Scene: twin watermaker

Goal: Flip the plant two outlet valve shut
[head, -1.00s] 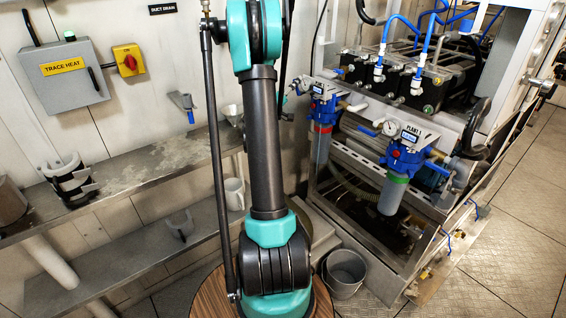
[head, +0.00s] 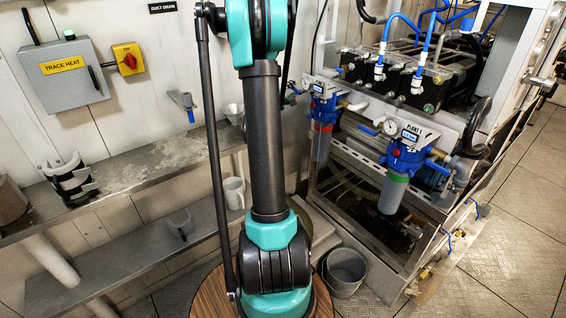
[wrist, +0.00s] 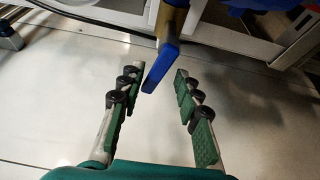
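In the wrist view a blue lever handle (wrist: 160,66) hangs tilted from a tan and grey valve stem (wrist: 172,20). My gripper (wrist: 157,75) is open, with one green-padded finger on each side of the lever's lower end. Gaps show on both sides, and I see no contact. In the head view two blue-headed filter units stand on the frame: the left one (head: 325,105), and the right one (head: 403,157) under a label that seems to read PLANT 1. The left unit's label is too small to read. My gripper is mostly hidden behind my arm there, and I cannot tell which valve the lever belongs to.
A metal frame (wrist: 232,36) crosses the top of the wrist view, with a dark hose (wrist: 105,22) beside it. In the head view a grey bucket (head: 345,271) stands on the floor by the rack. A shelf (head: 130,172) runs along the left wall. The floor at right is clear.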

